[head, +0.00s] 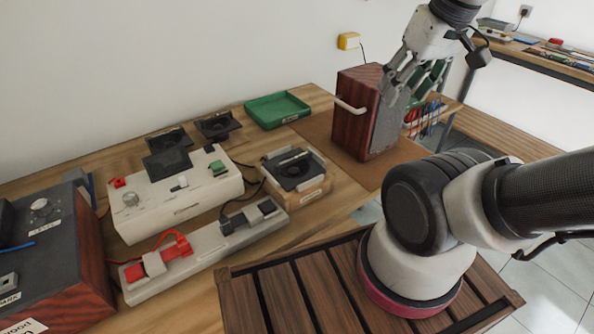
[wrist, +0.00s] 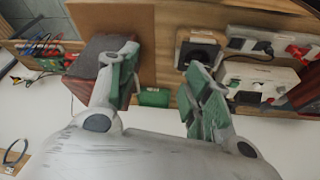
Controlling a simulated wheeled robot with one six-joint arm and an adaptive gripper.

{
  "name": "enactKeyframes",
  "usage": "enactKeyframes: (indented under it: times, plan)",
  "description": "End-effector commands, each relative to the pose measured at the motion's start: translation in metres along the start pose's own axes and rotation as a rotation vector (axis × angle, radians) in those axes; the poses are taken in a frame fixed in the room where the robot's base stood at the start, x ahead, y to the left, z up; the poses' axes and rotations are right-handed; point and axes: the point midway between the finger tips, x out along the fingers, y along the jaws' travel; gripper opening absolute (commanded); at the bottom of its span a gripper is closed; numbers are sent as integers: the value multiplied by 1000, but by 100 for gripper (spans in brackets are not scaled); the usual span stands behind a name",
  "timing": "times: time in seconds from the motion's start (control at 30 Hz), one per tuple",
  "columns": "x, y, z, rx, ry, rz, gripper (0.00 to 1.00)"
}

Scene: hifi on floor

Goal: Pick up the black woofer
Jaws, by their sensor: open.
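Several black square driver-like parts lie on the wooden table. One black part (head: 295,170) sits in a pale wood-sided holder, also seen in the wrist view (wrist: 203,52). Two more, a left one (head: 166,138) and a right one (head: 217,125), lie behind the white box. I cannot tell for certain which is the black woofer. My gripper (head: 412,82) is open and empty, raised beside the red-brown speaker cabinet (head: 352,123), partly overlapping it in the head view. In the wrist view, its green-padded fingers (wrist: 163,68) are spread wide, apart from the black parts.
A green tray (head: 277,110) lies at the back. A white box (head: 180,200) with a black plate on top and a power strip (head: 205,250) with cables stand at the left. A dark amplifier-like box (head: 50,250) is at far left. Brown board (head: 318,128) is partly bare.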

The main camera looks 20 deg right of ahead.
Motion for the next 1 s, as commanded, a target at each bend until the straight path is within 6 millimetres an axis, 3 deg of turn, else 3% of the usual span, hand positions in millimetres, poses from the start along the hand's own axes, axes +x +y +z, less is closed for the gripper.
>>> enactKeyframes:
  times: [0.17, 0.27, 0.47, 0.77, 0.9, 1.0]
  plan:
    - [7, -1, 0, -5, -31, -2, 39]
    - [24, -2, 0, -11, -114, -4, 39]
    - [77, -20, -18, 33, -334, -50, 39]
    - [178, -71, -45, 476, -589, -82, 39]
    - [220, -95, -58, 766, -658, -57, 39]
    - [239, -111, -76, 1015, -666, -44, 39]
